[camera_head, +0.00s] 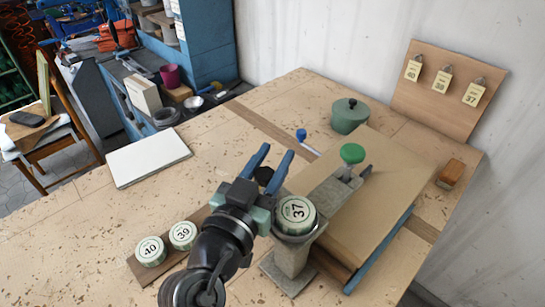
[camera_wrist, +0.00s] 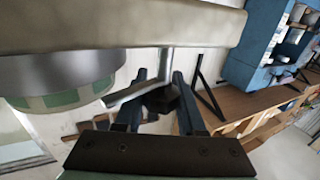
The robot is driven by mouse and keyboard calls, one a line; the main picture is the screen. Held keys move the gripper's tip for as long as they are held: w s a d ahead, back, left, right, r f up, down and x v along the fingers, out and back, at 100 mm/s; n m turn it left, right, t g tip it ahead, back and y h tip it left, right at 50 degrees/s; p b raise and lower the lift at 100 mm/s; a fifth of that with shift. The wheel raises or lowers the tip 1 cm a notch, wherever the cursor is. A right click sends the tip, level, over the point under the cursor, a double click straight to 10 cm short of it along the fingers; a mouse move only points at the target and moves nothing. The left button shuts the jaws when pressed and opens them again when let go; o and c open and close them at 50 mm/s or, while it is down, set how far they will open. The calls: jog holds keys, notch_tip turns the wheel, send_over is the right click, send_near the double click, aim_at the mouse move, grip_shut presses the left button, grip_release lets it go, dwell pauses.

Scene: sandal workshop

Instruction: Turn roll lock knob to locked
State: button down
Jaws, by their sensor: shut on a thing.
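My gripper (camera_head: 274,154), with blue fingers, reaches in beside the grey stand (camera_head: 291,258) that carries the green and white roll marked 37 (camera_head: 295,209). A dark knob (camera_head: 263,176) sits between the fingers, which are shut on it. In the wrist view, the black faceted knob (camera_wrist: 161,98) lies between the two blue fingers, next to a grey metal bar (camera_wrist: 133,91). The rim of the roll (camera_wrist: 65,97) is at left there. I cannot tell from the knob's angle whether it is locked.
A green knob (camera_head: 352,153) tops a clamp above the tan board (camera_head: 367,203) at right. A lidded green pot (camera_head: 349,115) stands behind. Rolls 40 (camera_head: 150,251) and 39 (camera_head: 183,235) rest on a wooden strip at left. A white board (camera_head: 148,158) lies on the table.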

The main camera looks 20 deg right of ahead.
jog(key=shift+a+n+t+y, duration=0.1)
jog(key=shift+n+t+y, duration=0.5)
jog(key=shift+t+y, duration=0.1)
jog(key=y+p, duration=0.1)
jog(key=n+t, duration=0.1)
jog(key=n+y+p, duration=0.1)
jog(key=shift+w+a+r+t+y+p, duration=0.1)
jog(key=shift+w+a+t+y+p, duration=0.15)
jog(key=shift+t+y+p, duration=0.05)
jog(key=shift+w+a+n+t+y+p, duration=0.1)
jog(key=shift+a+n+t+y+p, duration=0.1)
jog(key=shift+n+t+y+p, duration=0.65)
jog(key=shift+f+g+p, duration=0.2)
jog(key=shift+g+p, duration=0.05)
jog(key=shift+p, duration=0.05)
jog(key=c, duration=0.5)
grip_release()
